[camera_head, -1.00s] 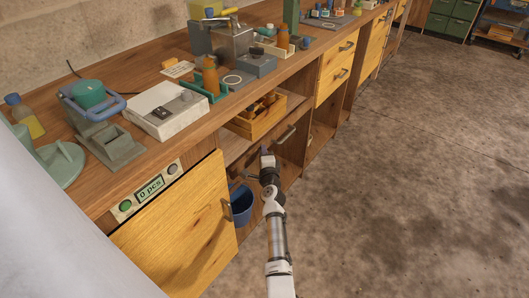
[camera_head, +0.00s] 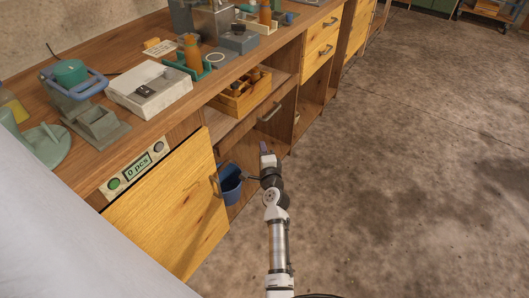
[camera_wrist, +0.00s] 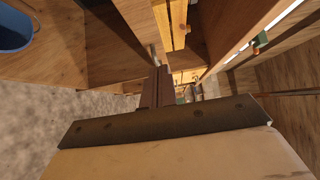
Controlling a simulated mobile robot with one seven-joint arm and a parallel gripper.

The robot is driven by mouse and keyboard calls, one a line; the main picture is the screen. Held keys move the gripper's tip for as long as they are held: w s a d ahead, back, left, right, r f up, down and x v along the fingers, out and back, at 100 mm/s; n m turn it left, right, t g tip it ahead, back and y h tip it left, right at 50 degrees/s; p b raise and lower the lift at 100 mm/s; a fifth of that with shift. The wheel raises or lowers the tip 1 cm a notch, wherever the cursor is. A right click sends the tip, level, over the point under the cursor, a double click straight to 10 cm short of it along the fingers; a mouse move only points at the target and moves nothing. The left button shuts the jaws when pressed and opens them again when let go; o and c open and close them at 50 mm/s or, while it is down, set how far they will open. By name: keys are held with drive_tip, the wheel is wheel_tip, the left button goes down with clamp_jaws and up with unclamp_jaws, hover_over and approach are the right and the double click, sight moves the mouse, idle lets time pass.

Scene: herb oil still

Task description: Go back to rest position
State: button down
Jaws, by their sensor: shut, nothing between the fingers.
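My gripper (camera_head: 264,147) is in the middle of the head view, in front of the bench's open lower compartment. It is shut and empty. In the wrist view its closed fingers (camera_wrist: 158,86) point toward the bench's wooden underside and shelves. I cannot tell in the head view how far the fingertips are from the wood. My arm runs up from the bottom of the head view, over the floor beside the bench.
A blue bucket (camera_head: 230,182) stands in the lower compartment, left of my gripper; it also shows in the wrist view (camera_wrist: 14,28). A wooden crate (camera_head: 236,105) sits on the shelf above. A cabinet door (camera_head: 165,215) is at left. Concrete floor (camera_head: 400,170) at right is clear.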

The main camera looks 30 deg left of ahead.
drive_tip(key=shift+v, duration=0.85)
